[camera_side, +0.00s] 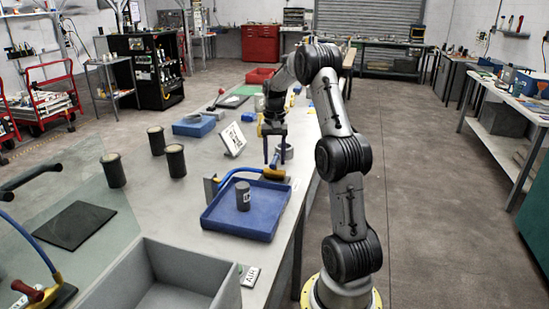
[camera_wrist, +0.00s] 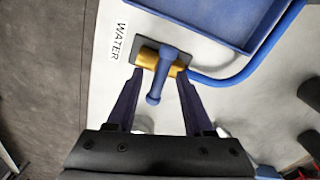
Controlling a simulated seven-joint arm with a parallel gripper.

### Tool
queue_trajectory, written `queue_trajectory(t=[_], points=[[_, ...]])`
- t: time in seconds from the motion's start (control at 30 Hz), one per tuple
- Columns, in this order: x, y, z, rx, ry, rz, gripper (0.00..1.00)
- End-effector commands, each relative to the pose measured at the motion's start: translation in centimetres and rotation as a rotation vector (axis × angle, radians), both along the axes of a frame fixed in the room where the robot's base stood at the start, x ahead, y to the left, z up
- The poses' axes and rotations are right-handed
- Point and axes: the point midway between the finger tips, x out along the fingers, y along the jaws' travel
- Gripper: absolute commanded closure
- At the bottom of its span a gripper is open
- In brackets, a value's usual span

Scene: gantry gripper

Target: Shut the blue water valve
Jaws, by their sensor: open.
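The water valve has a brass body (camera_wrist: 147,58) on a dark plate, with a blue lever (camera_wrist: 158,80) ending in a rounded knob. The lever lies roughly crosswise to the body. A WATER label (camera_wrist: 119,42) is beside it, and a blue hose (camera_wrist: 235,77) runs off to the right. In the side view the yellow valve body (camera_side: 273,173) is at the tray's far edge; its lever is hard to make out there. My gripper (camera_wrist: 159,74) is open, with the lever between its fingers and a visible gap on both sides. In the side view my gripper (camera_side: 271,160) points down over the valve.
A blue tray (camera_side: 232,230) holding a grey cylinder (camera_side: 243,200) is close to the valve. A white sign (camera_side: 233,139) stands beyond the tray. Several dark cups (camera_side: 175,163) are at left. A grey bin (camera_side: 190,266) and AIR label (camera_side: 250,276) are in front.

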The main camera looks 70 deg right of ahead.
Motion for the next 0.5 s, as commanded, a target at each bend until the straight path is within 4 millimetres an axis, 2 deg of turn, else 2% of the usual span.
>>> queue_trajectory(t=[0.3,0.5], points=[[-0.01,0.02,-0.26,0.000,0.000,0.000,0.48],[-0.01,0.01,-0.23,0.000,0.000,0.000,0.84]])
